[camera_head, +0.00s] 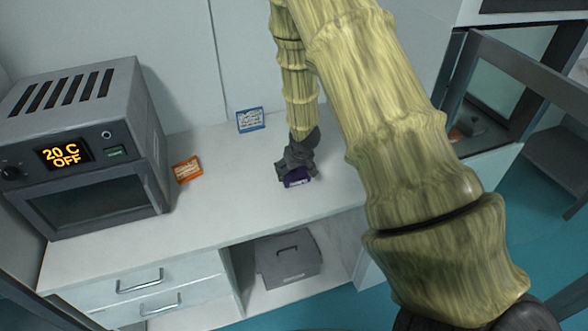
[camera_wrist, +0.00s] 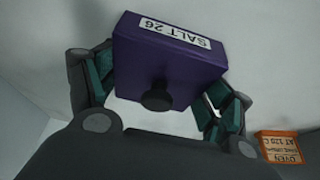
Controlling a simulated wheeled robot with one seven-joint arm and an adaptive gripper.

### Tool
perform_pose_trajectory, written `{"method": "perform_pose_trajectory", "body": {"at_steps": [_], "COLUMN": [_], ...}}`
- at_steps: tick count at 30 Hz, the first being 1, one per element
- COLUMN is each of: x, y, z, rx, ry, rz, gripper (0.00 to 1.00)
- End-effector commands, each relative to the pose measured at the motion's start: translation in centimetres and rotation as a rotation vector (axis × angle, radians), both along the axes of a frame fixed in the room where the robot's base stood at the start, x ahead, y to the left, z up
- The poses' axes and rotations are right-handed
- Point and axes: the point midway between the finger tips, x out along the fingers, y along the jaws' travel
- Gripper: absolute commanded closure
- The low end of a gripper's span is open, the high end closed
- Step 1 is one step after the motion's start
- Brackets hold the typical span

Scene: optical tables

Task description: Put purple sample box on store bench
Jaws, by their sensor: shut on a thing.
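The purple sample box (camera_wrist: 165,60) carries a white label reading "SALT 26" and has a dark round knob, as the wrist view shows. My gripper (camera_wrist: 158,95) is shut on it, with one finger on each side. In the head view my gripper (camera_head: 297,172) is low over the white bench (camera_head: 235,205), and the purple box (camera_head: 296,181) shows just beneath it, partly hidden by the fingers. I cannot tell whether the box touches the bench top. I cannot tell whether this bench is the store bench.
A grey oven (camera_head: 95,140) reading "20 C OFF" stands on the left of the bench. An orange card (camera_head: 187,169) lies beside it, and a blue-edged card (camera_head: 250,120) is near the wall. A grey case (camera_head: 288,260) sits on the shelf below. A framed cabinet (camera_head: 500,95) is at right.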

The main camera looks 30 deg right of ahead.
Motion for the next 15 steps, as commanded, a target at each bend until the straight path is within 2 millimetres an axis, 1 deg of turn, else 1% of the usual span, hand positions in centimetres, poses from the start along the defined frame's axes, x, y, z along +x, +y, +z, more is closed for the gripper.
{"method": "perform_pose_trajectory", "body": {"at_steps": [15], "x": [0.02], "y": [-0.03], "z": [-0.71], "rx": [0.000], "ry": [-0.001], "rz": [-0.001], "gripper": [0.54]}}
